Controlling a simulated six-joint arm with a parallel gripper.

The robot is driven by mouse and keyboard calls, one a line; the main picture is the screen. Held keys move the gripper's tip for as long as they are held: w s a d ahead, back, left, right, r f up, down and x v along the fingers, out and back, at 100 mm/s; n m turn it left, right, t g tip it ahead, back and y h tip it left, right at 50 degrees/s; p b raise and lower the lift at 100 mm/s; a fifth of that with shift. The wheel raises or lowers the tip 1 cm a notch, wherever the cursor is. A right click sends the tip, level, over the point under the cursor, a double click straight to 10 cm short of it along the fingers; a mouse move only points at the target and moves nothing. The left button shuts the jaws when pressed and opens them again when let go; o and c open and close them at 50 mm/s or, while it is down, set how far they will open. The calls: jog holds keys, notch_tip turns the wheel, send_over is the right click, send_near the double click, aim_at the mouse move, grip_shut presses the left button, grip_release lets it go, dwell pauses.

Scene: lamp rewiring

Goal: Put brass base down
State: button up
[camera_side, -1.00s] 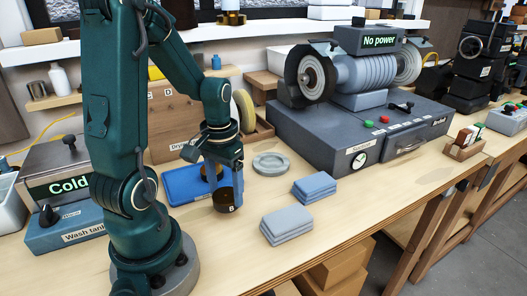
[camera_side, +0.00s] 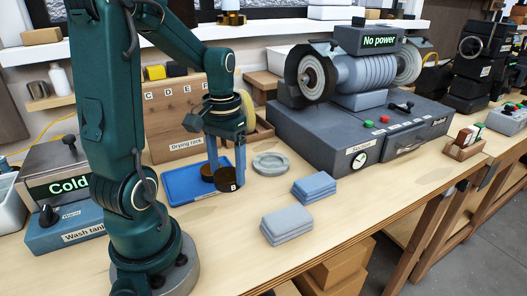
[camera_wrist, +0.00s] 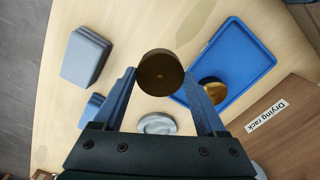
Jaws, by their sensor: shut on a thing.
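A dark brass base (camera_side: 230,181) marked B is held between the blue fingers of my gripper (camera_side: 225,174). In the wrist view the round brass base (camera_wrist: 160,75) sits between the two fingertips. In the side view it appears at the right edge of the blue tray (camera_side: 185,192); I cannot tell whether it touches a surface. A second brass piece (camera_wrist: 215,91) lies on the tray in the wrist view, close to the right finger.
A grey round dish (camera_side: 270,164) stands just right of the held base. Blue cloths (camera_side: 314,188) and grey cloths (camera_side: 287,226) lie stacked farther right and forward. The wooden drying rack (camera_side: 178,115) stands behind the tray. Bare tabletop lies in front of the tray.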

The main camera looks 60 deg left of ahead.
jog(key=w+a+r, duration=0.3)
jog(key=w+a, duration=0.2)
jog(key=w, duration=0.2)
jog(key=w+a+r, duration=0.3)
jog(key=w+a, duration=0.2)
jog(key=w, duration=0.3)
jog(key=shift+w+f, duration=0.25)
jog(key=shift+f, duration=1.75)
jog(key=shift+w+f, duration=0.2)
jog(key=shift+f, duration=1.85)
jog(key=shift+w+f, duration=0.25)
jog(key=shift+f, duration=1.75)
jog(key=shift+f, duration=0.15)
jog(key=o, duration=1.3)
